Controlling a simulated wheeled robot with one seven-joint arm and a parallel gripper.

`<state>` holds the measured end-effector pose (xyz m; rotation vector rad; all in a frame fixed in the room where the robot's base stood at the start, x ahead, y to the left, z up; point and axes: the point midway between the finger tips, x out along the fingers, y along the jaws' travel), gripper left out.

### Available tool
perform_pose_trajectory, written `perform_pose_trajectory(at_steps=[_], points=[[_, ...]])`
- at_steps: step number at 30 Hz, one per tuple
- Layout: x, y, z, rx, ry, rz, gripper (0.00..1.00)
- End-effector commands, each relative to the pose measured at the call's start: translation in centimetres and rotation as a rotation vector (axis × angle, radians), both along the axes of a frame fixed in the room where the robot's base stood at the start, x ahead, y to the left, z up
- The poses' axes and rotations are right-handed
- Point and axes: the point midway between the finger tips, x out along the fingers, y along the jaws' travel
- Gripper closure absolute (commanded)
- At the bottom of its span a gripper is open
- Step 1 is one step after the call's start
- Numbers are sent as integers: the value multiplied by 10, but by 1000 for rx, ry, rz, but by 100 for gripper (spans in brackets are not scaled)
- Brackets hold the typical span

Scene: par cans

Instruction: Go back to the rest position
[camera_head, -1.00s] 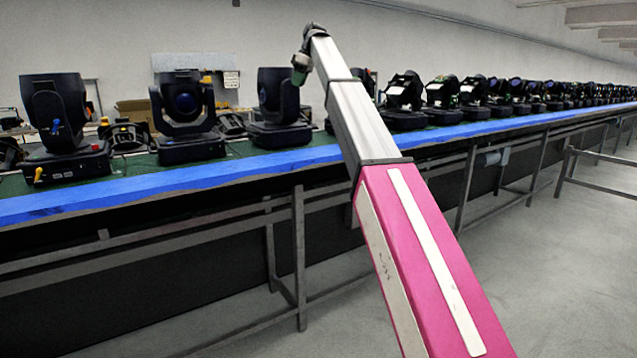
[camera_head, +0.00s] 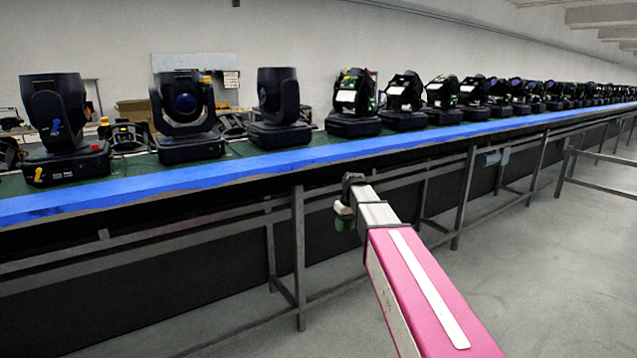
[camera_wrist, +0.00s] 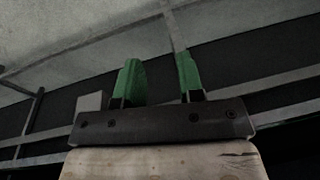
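My gripper (camera_wrist: 160,82) shows in the wrist view as two green fingers standing apart, with nothing between them. It is open and empty. My arm, pink and silver, reaches from the bottom right toward the table. It is short in the picture, and its tip is clear of the table.
A long table with a blue front edge (camera_head: 270,160) runs from left to far right, carrying several black par cans (camera_head: 185,115). Metal legs (camera_head: 299,258) and rails stand under it.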

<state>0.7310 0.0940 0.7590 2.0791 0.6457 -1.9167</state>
Motion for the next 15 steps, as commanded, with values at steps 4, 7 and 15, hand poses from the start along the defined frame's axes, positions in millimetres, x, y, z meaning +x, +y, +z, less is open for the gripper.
perform_pose_trajectory(at_steps=[4, 7, 15], points=[[-63, -26, -59, -33, 27, -118, 65], [-100, -42, -91, -55, 39, -195, 65], [-202, -77, -157, -112, 66, -384, 65]])
